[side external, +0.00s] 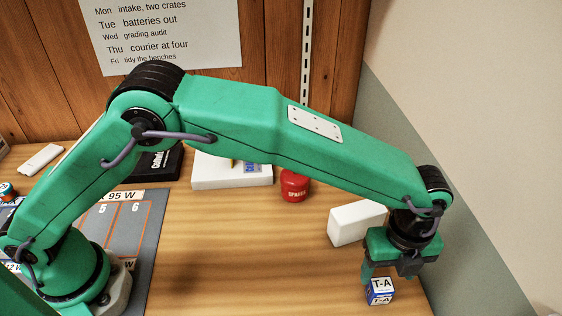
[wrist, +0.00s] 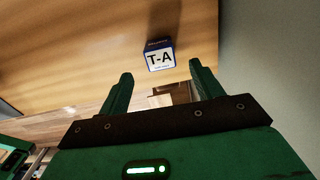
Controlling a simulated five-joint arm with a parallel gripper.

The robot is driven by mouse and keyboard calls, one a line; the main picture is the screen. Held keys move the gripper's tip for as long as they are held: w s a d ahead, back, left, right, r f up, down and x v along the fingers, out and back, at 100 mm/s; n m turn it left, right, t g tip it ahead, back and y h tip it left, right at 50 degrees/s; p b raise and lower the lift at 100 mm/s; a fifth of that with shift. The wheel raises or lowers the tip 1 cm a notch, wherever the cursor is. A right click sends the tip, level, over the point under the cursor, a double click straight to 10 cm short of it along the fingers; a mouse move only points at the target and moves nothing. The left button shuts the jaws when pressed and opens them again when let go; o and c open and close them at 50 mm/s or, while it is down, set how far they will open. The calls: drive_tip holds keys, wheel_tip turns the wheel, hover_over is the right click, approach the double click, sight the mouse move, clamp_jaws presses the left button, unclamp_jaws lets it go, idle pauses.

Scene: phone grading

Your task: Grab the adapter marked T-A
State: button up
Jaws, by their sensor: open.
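The adapter marked T-A (side external: 380,291) is a small blue and white block on the wooden bench, near its front right edge. In the wrist view the adapter (wrist: 160,56) shows its T-A label, just beyond the fingertips and roughly centred between them. My gripper (side external: 388,277) is just above and behind the adapter in the side view. In the wrist view the two fingers of my gripper (wrist: 160,70) are apart, with nothing between them. Whether a finger touches the adapter cannot be told.
A white box (side external: 352,223) stands close behind my gripper. A red canister (side external: 294,186) and a white tray (side external: 232,172) are farther back. A grey numbered mat (side external: 145,225) lies at left. The wall (side external: 450,160) is close on the right. Bench between mat and adapter is clear.

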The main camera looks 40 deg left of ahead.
sight(383, 285)
drive_tip(key=shift+f, duration=1.2)
drive_tip(key=shift+w+f, duration=0.1)
drive_tip(key=shift+f, duration=2.5)
drive_tip(key=c, duration=1.1)
drive_tip(key=shift+o, duration=0.2)
drive_tip(key=shift+r, duration=0.1)
